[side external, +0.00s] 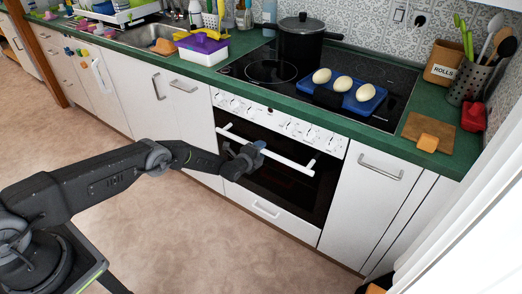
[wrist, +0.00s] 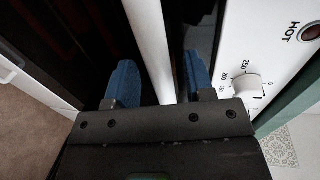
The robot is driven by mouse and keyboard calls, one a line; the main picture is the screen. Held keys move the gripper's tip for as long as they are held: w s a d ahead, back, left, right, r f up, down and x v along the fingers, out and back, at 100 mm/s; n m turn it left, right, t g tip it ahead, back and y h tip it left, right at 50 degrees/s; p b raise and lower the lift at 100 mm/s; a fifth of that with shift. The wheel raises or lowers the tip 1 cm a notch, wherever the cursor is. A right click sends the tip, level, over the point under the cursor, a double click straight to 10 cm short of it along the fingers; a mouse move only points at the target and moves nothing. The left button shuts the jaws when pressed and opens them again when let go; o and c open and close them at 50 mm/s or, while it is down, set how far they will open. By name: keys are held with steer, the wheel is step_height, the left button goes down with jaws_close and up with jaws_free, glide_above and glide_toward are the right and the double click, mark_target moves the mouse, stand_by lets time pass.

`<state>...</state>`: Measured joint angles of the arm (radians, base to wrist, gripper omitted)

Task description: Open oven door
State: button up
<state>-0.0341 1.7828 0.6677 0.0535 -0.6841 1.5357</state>
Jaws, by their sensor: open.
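The oven door (side external: 323,190) has dark glass and a white frame, and it looks shut in the side view. Its white bar handle (side external: 290,161) runs across its upper part. In the wrist view, the handle (wrist: 150,35) passes between the two blue fingers of my gripper (wrist: 160,78). The fingers are open, with a gap visible on each side of the bar.
The white control panel (side external: 280,122) with knobs sits just above the handle; one knob (wrist: 246,84) is close to the right finger. Above are a black pot (side external: 300,42) and a blue tray (side external: 372,103) with white, egg-shaped items. The floor (side external: 190,225) before the oven is clear.

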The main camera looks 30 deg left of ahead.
steer(key=shift+w, duration=0.4)
steer(key=shift+w, duration=0.1)
steer(key=shift+c, duration=0.5)
jaws_close()
